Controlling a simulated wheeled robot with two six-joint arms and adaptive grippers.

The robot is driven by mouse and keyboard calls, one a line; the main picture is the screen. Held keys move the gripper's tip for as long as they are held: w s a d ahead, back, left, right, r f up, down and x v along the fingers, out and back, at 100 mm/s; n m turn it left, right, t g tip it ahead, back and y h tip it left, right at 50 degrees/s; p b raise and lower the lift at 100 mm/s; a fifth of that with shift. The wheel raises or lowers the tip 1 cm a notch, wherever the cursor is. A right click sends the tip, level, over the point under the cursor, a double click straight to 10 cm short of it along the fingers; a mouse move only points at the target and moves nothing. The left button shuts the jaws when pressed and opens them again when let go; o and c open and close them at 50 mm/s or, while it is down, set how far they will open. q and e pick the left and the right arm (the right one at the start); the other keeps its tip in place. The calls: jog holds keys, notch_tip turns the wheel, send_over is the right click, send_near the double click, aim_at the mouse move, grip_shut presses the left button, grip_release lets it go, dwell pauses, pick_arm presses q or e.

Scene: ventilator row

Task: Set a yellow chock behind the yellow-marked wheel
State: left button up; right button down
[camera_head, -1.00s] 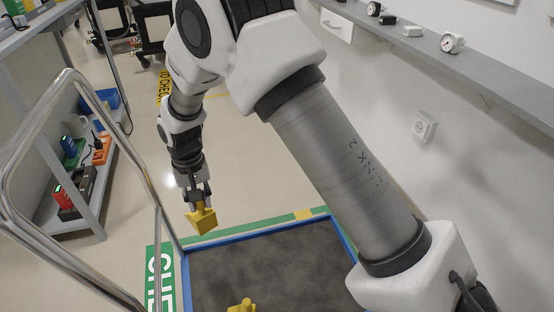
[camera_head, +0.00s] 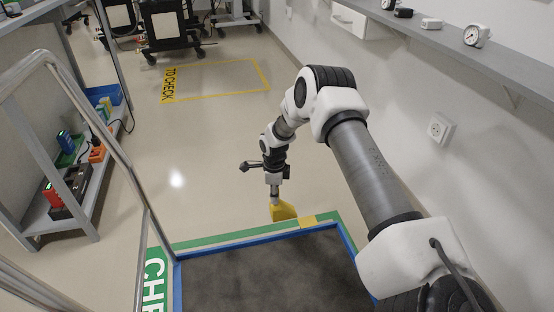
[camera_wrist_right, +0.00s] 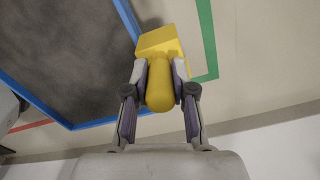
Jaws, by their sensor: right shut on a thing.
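The yellow chock (camera_head: 283,211) is in my right gripper (camera_head: 275,191), held just beyond the far edge of the mat. In the right wrist view the gripper (camera_wrist_right: 160,78) is shut around the chock's rounded handle, and the chock's block (camera_wrist_right: 161,41) extends past the fingertips. Wheeled equipment, including a dark cart (camera_head: 171,27), stands at the back with small dark casters. I cannot make out a yellow mark on any wheel. My left gripper is not in view.
A dark mat (camera_head: 265,275) with a blue edge and green border lies in front. A metal rail (camera_head: 95,105) and a low shelf (camera_head: 75,205) stand left. A wall shelf (camera_head: 500,65) runs along the right. The middle floor and yellow "TO CHECK" outline (camera_head: 216,62) are clear.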

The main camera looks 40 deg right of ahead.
aim_at(274, 215)
notch_tip(274, 215, down, 23)
jog(key=b, duration=1.3)
jog(key=shift+f+b, duration=0.15)
jog(key=shift+b, duration=0.15)
jog(key=c, duration=1)
grip_release()
jog(key=shift+o, duration=0.2)
notch_tip(274, 215, up, 13)
jog(key=p, duration=0.9)
jog(key=shift+f, duration=0.25)
